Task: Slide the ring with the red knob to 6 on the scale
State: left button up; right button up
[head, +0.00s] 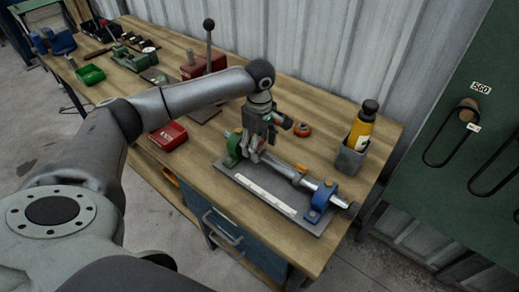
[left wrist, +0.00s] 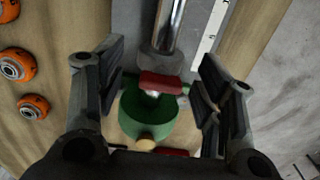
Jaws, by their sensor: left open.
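A bench fixture has a grey baseplate (head: 225,170), a steel rod (head: 276,164), a green end block (head: 233,150) and a blue end block (head: 321,199). A white scale strip (head: 265,194) lies along its front; its numbers are too small to read. My left gripper (head: 253,152) points down over the green end. In the left wrist view its open fingers (left wrist: 162,92) straddle a red piece (left wrist: 160,82), apparently the ring's red knob, between a grey collar on the rod (left wrist: 161,62) and the green block (left wrist: 147,115). I see a gap on both sides.
A grey holder (head: 349,158) with a yellow bottle (head: 360,131) stands behind the blue end. Orange rollers lie behind the fixture, one (head: 302,129) near my gripper. A red box (head: 168,136) and a lever press (head: 208,62) stand to the left. The bench front is clear.

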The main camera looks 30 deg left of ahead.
aim_at(260, 152)
pick_arm(q)
jog(key=shift+f+p, duration=0.3)
jog(key=shift+f, duration=1.6)
